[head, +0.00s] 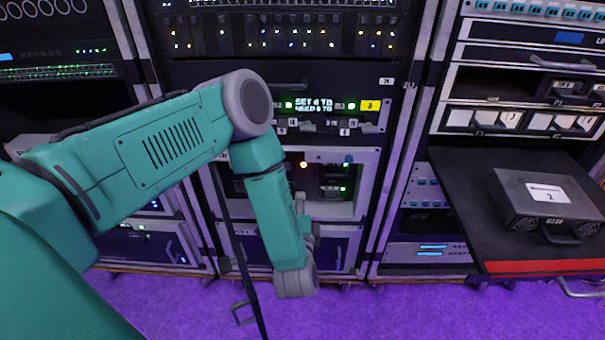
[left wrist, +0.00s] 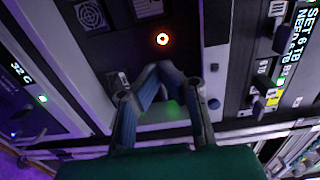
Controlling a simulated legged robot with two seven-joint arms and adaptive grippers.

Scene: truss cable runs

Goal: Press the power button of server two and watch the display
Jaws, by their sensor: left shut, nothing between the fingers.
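A round button with a glowing orange-white ring (left wrist: 162,39) sits on a dark panel in the left wrist view. It shows as a small orange light (head: 303,164) in the middle rack in the head view. My left gripper (left wrist: 163,70) is shut and empty, its fingertips just below the button in the picture; I cannot tell whether they touch the panel. In the head view my forearm hides most of this gripper. I see no label naming server two there. My right gripper is not in view.
A black box labelled 2 (head: 548,194) lies on a pulled-out shelf (head: 465,190) at the right. A yellow label 3 (head: 370,106) is beside the display. A dark open door edge (head: 240,250) stands left of my forearm. The purple floor (head: 390,310) is clear.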

